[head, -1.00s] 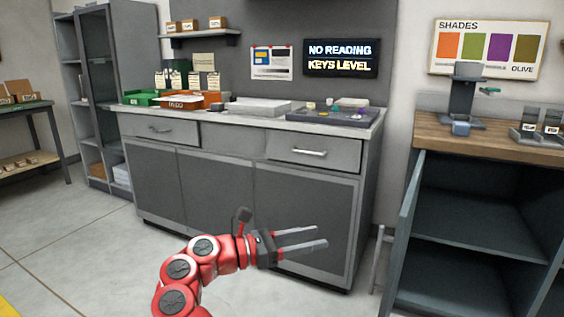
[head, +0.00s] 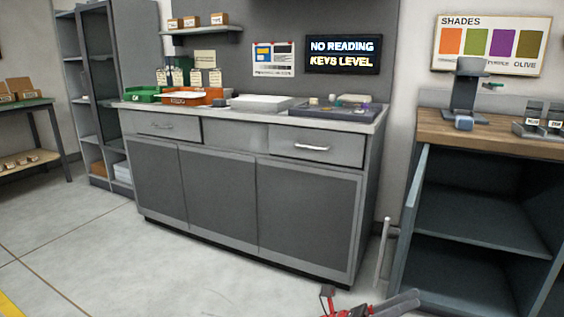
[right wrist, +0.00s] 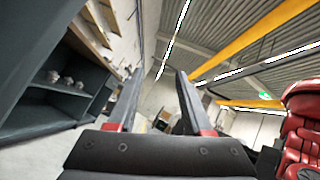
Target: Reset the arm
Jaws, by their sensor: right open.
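My right gripper (head: 408,303) is low at the bottom edge of the head view, in front of the grey cabinet and apart from it. Only part of it shows there; most of the red arm is out of the picture. In the right wrist view its two fingers (right wrist: 155,100) stand apart with nothing between them. That view looks up past the fingers to the ceiling and a yellow beam. My left gripper is in neither view.
The grey cabinet (head: 215,210) has a worktop with a green tray (head: 143,95), an orange tray (head: 192,97) and a dark tray (head: 335,110). At the right an open cupboard (head: 470,235) stands under a wooden top (head: 490,137). The floor at left is clear.

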